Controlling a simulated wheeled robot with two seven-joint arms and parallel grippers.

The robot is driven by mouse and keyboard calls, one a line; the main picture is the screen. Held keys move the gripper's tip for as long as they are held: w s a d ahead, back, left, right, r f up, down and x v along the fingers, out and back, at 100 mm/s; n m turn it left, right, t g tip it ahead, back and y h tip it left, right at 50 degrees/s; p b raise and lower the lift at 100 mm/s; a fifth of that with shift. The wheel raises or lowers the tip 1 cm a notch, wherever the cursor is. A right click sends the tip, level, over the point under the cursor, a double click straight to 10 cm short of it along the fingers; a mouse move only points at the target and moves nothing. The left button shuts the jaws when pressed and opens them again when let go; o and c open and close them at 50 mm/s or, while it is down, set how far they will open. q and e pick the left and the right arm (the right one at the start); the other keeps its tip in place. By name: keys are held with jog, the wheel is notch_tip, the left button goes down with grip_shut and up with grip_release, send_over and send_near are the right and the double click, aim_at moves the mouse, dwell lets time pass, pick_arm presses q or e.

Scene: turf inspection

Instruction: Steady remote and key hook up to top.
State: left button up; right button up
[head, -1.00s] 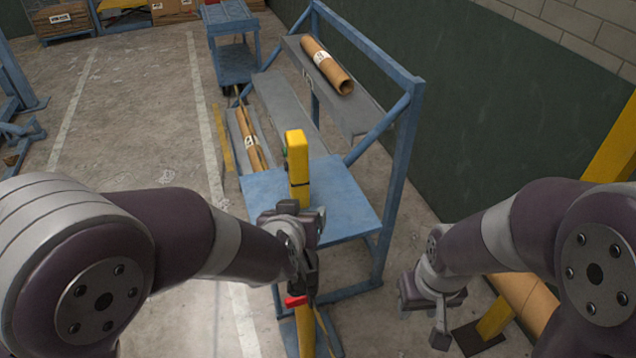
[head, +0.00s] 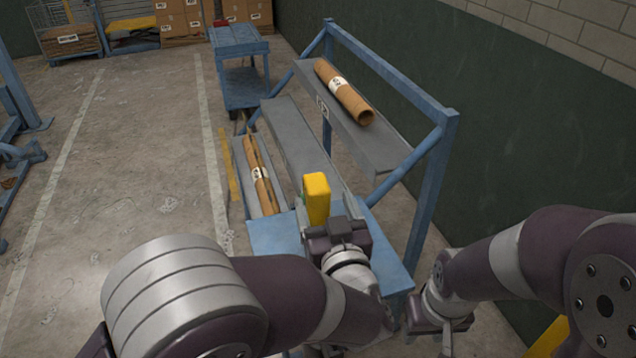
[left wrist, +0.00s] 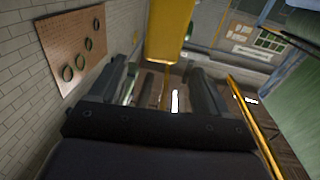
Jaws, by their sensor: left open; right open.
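A yellow post-like block (head: 316,199) stands up just beyond my left gripper (head: 340,228), and its lower part is hidden by that gripper. A yellow block (left wrist: 168,32) also shows in the left wrist view, ahead of the fingers. My left gripper is open, with its two dark fingers (left wrist: 160,88) apart and no object clearly between them. My right gripper (head: 440,325) is open, low at the right and away from the post. I cannot clearly make out a remote or a key hook.
A blue rack with sloping grey shelves (head: 300,150) stands ahead, holding cardboard tubes (head: 343,92). A blue cart (head: 240,62) is behind it. A green wall (head: 520,130) borders the right. A board with rings (left wrist: 78,50) shows in the wrist view.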

aim_at(313, 173)
pick_arm(q)
jog(key=x, duration=0.5)
jog(key=p+x, duration=0.1)
jog(key=x, duration=0.2)
jog(key=shift+w+f, duration=0.1)
jog(key=shift+f, duration=0.2)
jog(key=shift+w+a+r, duration=0.1)
jog(key=shift+w, duration=0.2)
pick_arm(e)
jog(key=shift+w+r, duration=0.3)
jog(key=shift+r, duration=0.35)
jog(key=shift+w+a, duration=0.1)
pick_arm(q)
jog(key=c, duration=1.3)
jog(key=shift+o, duration=0.2)
pick_arm(e)
grip_shut()
